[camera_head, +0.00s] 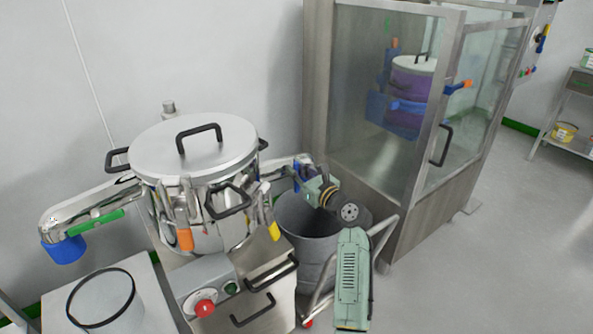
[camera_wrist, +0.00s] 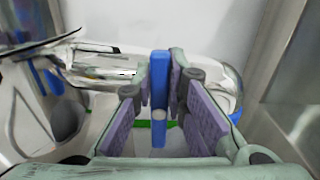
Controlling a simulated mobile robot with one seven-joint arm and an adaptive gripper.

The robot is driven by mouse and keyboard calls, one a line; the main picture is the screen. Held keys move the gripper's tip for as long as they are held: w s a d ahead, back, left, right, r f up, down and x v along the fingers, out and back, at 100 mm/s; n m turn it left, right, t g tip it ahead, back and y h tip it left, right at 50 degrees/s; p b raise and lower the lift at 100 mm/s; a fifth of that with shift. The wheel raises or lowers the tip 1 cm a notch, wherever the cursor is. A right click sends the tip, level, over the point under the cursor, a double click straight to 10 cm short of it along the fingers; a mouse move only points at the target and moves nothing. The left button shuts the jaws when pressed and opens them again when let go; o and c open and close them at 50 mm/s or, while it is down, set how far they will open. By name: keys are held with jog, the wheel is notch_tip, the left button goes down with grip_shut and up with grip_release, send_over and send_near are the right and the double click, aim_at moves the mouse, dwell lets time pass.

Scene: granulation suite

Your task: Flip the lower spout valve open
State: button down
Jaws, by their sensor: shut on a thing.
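The steel spout (camera_head: 278,173) sticks out from the right side of the lidded steel vessel (camera_head: 150,208). In the wrist view the spout (camera_wrist: 100,62) runs across behind my fingers and ends in a blue part (camera_wrist: 236,112) at the right. A blue valve handle (camera_wrist: 159,132) stands upright in the picture between my finger pads. My gripper (camera_wrist: 159,80) is shut on this handle. In the head view my gripper (camera_head: 303,180) is at the spout, and its fingertips and the handle are small and partly hidden.
A grey bin (camera_head: 300,225) stands below the spout. A glass-walled cabinet (camera_head: 365,130) is close on the right. Another spout (camera_head: 85,203) with a green handle (camera_head: 95,223) and blue end is on the vessel's left. A red button (camera_head: 204,307) is in front. Floor at right is clear.

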aim_at(282, 175)
jog(key=shift+s+a+n, duration=0.1)
jog(key=shift+a+n, duration=0.05)
jog(key=shift+n, duration=0.15)
jog(key=n, duration=0.2)
jog(key=shift+s+a+f+n, duration=0.15)
jog(key=shift+s+a+n, duration=0.05)
jog(key=shift+a+n, duration=0.2)
jog(key=n, duration=0.2)
jog(key=n+b, duration=0.1)
jog(key=f+n+b, duration=0.1)
jog(key=n, duration=0.1)
jog(key=shift+s+a+n, duration=0.3)
jog(key=shift+a, duration=0.1)
jog(key=n+b, duration=0.1)
jog(key=n, duration=0.1)
jog(key=f+n+b, duration=0.1)
jog(key=n+b, duration=0.1)
jog(key=shift+s+a+b, duration=0.15)
jog(key=shift+a+b, duration=0.05)
jog(key=shift+b, duration=0.1)
jog(key=n+b, duration=0.1)
jog(key=n, duration=0.1)
jog(key=n+b, duration=0.2)
jog(key=shift+f, duration=0.3)
jog(key=shift+n, duration=0.4)
jog(key=c, duration=1.6)
grip_release()
